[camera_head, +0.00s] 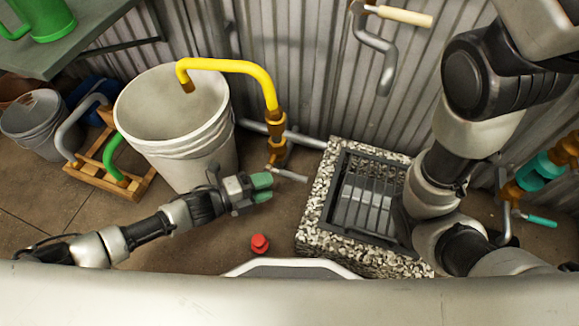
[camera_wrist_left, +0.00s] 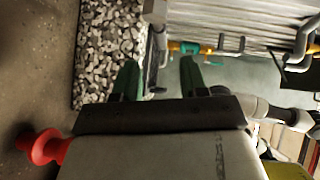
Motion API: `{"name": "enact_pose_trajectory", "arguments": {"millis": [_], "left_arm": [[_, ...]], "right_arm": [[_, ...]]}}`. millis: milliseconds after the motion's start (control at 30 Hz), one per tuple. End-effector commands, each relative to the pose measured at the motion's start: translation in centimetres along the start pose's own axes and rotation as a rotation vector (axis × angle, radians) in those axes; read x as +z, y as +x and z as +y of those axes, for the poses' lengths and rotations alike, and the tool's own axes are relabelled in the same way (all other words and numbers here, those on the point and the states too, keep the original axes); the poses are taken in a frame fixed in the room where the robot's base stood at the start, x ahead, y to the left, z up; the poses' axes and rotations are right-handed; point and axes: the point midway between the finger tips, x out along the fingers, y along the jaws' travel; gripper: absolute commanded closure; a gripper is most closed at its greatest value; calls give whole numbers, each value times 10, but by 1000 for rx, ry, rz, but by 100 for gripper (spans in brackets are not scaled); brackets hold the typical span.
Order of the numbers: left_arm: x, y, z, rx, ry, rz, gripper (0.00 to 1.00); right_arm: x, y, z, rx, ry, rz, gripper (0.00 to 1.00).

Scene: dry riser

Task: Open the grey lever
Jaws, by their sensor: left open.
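The grey lever (camera_head: 288,174) sticks out to the right from the brass valve (camera_head: 276,150) below the yellow spout, low by the corrugated wall. My left gripper (camera_head: 264,188) is open and empty, just below and left of the lever, apart from it. Its two green fingers also show spread in the left wrist view (camera_wrist_left: 157,74). I cannot make out the grey lever for sure in that view. My right arm comes in from the right, and its gripper is not visible.
A white bucket (camera_head: 165,140) stands left of the valve. A pebbled drain with a grate (camera_head: 312,215) lies to the right. A red knob-like object (camera_head: 260,243) is on the floor. A teal-handled lever (camera_head: 540,220) is at far right.

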Motion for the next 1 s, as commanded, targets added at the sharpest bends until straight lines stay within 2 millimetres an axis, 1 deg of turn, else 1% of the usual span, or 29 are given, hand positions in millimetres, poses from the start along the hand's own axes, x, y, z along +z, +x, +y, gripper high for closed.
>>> {"name": "enact_pose_trajectory", "arguments": {"millis": [67, 400, 500, 633, 867, 967, 1000], "left_arm": [[0, 6, 4, 2, 2, 1, 57], [0, 59, 4, -3, 0, 2, 57], [1, 68, 2, -2, 1, 0, 57], [0, 74, 1, -1, 0, 1, 57], [0, 74, 0, -1, -1, 0, 57], [0, 74, 0, -1, -1, 0, 71], [0, 74, 0, -1, -1, 0, 77]], "right_arm": [[-3, -6, -1, 0, 0, 2, 57], [-15, -36, -7, 1, 0, 5, 57], [-17, -40, -8, 1, -1, 5, 57], [-17, -42, -8, 1, -1, 4, 57], [-16, -41, -8, 1, -1, 2, 57], [-15, -41, -8, 1, -1, 1, 57], [-15, -41, -8, 1, -1, 1, 57]]}}
